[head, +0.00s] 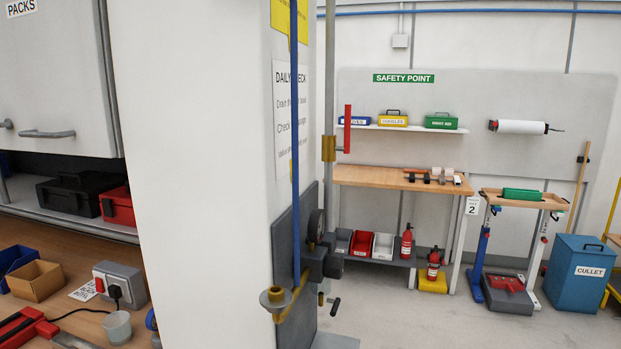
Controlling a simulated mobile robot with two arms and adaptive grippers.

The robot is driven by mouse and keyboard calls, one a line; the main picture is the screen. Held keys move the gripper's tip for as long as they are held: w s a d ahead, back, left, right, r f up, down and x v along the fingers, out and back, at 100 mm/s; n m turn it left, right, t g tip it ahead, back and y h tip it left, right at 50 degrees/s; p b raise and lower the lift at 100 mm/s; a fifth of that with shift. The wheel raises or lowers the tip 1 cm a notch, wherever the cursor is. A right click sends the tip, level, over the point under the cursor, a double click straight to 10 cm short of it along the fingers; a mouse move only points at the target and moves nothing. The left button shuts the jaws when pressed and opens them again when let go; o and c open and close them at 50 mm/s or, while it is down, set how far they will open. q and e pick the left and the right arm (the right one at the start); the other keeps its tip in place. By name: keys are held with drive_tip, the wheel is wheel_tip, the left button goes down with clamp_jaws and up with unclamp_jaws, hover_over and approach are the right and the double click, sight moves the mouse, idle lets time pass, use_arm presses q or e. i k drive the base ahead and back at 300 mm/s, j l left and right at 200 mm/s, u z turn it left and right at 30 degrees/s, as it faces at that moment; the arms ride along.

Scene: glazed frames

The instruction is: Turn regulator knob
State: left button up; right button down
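The regulator (314,261) is a dark unit on a grey backplate (284,240) on the side of the white column, seen almost edge-on. A round dark gauge (317,226) sits above it. A dark round part (333,266) that looks like the knob sticks out on its right; any marks on it are too small to read. A brass pipe elbow (290,303) and a grey disc-shaped fitting (273,297) are below left. Neither of my grippers is in view.
The white column (205,180) stands close in front. A red lever (347,128) juts from a brass valve (328,149) above. A cluttered wooden bench (60,290) is at left. Open floor (400,310) lies to the right.

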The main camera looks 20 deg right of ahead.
sight(334, 265)
drive_tip(key=i+j, duration=0.1)
drive_tip(key=j, duration=0.4)
drive_tip(key=i+j, duration=0.15)
drive_tip(key=j, duration=0.4)
drive_tip(key=i+j+z, duration=0.1)
drive_tip(key=j, duration=0.4)
drive_tip(key=i+j, duration=0.1)
drive_tip(key=j, duration=0.45)
drive_tip(key=i+j, duration=0.1)
drive_tip(key=j, duration=0.4)
drive_tip(key=k+l+z, duration=0.15)
drive_tip(key=l+z, duration=0.2)
drive_tip(key=l, duration=0.15)
drive_tip(key=k+l+z, duration=0.1)
drive_tip(key=l+z, duration=0.25)
drive_tip(key=l, duration=0.15)
drive_tip(key=l+z, duration=0.35)
drive_tip(key=l, duration=0.2)
